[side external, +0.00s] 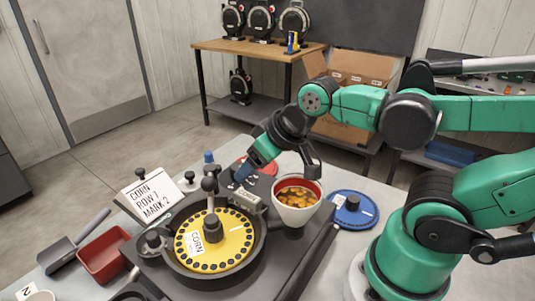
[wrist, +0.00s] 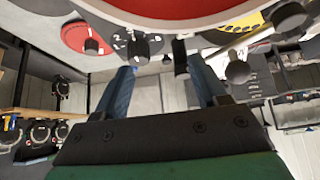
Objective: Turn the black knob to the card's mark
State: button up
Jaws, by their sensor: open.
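The white card (side external: 150,195) reads "CORN ROW 7 MARK 2" and leans upright at the left of the seed meter. My gripper (side external: 243,171) is tilted down beside the white hopper, above the back of the meter. In the wrist view my gripper (wrist: 162,65) has its blue fingers spread apart with nothing held. The knob shows between the fingers, nearer the left one; contact cannot be told. In the side view my gripper appears to hide it.
The white hopper (side external: 297,213) of yellow seed stands close right of my gripper. The meter holds a yellow seed disc (side external: 232,257) with a tall black-knobbed lever. A blue disc (side external: 365,217) lies right, a red disc (side external: 268,166) behind. A red tray (side external: 103,258) stands left.

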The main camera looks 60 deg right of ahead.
aim_at(238, 166)
jog(key=shift+w+d+r+g, duration=0.1)
jog(key=shift+w+r+g, duration=0.1)
jog(key=shift+w+g, duration=0.1)
jog(key=w+d+m+g, duration=0.1)
jog(key=w+g, duration=0.1)
jog(key=w+d+m+g, duration=0.1)
jog(key=w+g, duration=0.1)
jog(key=w+d+m+g, duration=0.1)
jog(key=w+m, duration=0.1)
jog(key=shift+g, duration=0.4)
jog(key=shift+w+d+f+m+g, duration=0.2)
jog(key=shift+w+f+m+g, duration=0.1)
jog(key=shift+w+f, duration=0.05)
jog(key=shift+f, duration=2.85)
grip_shut()
